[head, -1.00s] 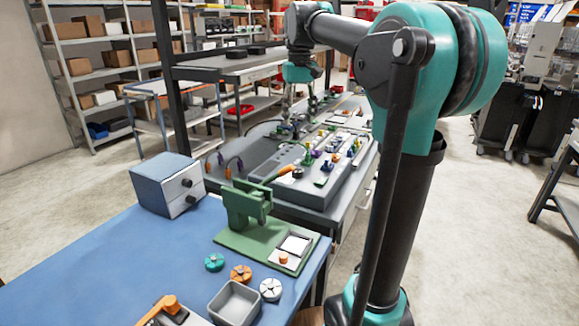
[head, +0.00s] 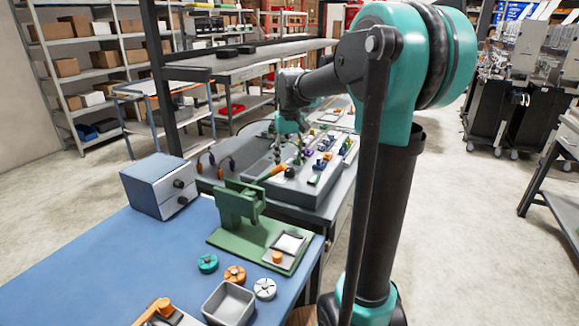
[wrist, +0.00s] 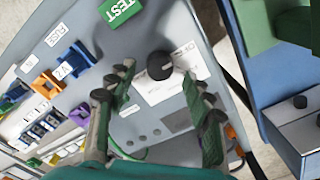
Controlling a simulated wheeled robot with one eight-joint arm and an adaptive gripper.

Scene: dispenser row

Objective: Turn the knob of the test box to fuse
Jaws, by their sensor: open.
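The test box (wrist: 145,22) is a grey panel with a green TEST label. Its round black knob (wrist: 160,66) has a pale mark and sits by a white label whose print is too small to read surely. In the head view the box (head: 312,198) lies on the far bench, with the knob (head: 290,172) at its near end. My gripper (wrist: 158,72) is open; its fingers point at the panel, one on each side of the knob. I cannot tell whether they touch it. In the head view my gripper (head: 291,150) is just above the knob, partly blurred with the clutter.
Blue and orange connectors (wrist: 62,72) sit on the panel's left in the wrist view. A green press (head: 240,212), a blue-grey box with black knobs (head: 160,187) and a grey tray (head: 230,303) stand on the near blue table. A shelf (head: 250,63) rises behind.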

